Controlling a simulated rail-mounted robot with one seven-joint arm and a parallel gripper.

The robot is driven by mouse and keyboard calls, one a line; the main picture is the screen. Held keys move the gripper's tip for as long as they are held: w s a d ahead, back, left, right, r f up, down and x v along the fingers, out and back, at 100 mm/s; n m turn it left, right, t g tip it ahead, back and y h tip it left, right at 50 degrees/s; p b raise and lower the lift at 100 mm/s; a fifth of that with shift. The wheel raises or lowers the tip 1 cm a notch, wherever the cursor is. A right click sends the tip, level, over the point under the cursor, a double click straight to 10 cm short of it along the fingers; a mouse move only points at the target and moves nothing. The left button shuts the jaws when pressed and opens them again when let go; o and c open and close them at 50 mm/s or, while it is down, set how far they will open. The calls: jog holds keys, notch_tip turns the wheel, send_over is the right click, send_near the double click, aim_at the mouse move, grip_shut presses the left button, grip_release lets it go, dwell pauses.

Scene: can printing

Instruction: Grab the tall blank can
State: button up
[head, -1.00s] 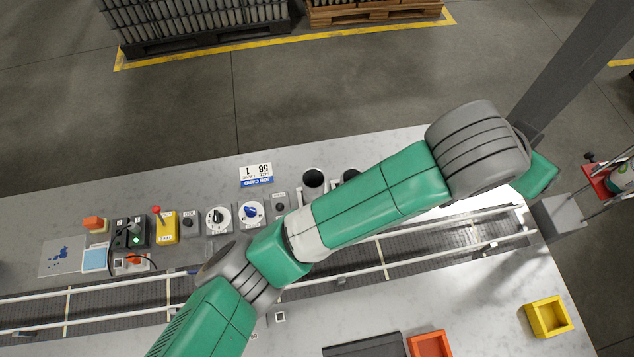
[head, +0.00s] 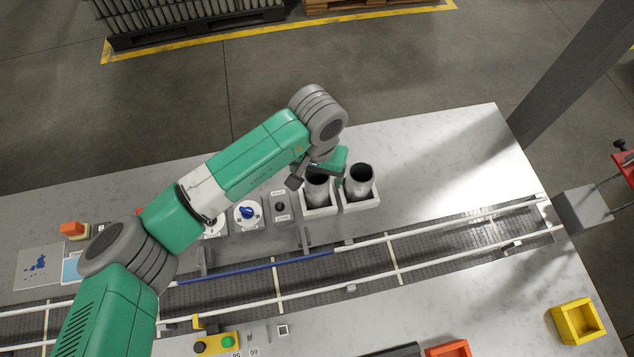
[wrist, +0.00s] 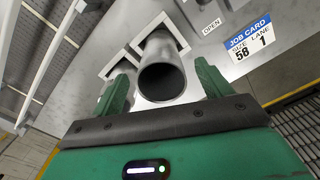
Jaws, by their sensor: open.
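Two grey, open-topped cans stand upright in white square holders on the table in the head view. The left can (head: 317,191) is partly hidden by my gripper (head: 322,166), which hangs over it. The right can (head: 358,187) stands clear beside it. I cannot tell for sure which is taller. In the wrist view, one can (wrist: 163,50) shows its dark open mouth between the two green fingers of my gripper (wrist: 162,87). The fingers are apart, with gaps on both sides of the can, and do not hold it.
A conveyor (head: 350,263) with white rails runs in front of the holders. A dial panel (head: 247,213) is left of the cans. A job card (wrist: 252,37) reads size 58, lane 1. A yellow bin (head: 577,321) is at the front right.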

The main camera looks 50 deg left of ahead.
notch_tip(320, 180, down, 5)
jog(key=shift+w+a+r, duration=0.1)
jog(key=shift+r, duration=0.1)
jog(key=c, duration=1)
jog(key=shift+c, duration=0.2)
jog(key=shift+r, duration=0.15)
notch_tip(320, 180, up, 10)
jog(key=shift+f+p, duration=0.1)
jog(key=shift+p, duration=0.2)
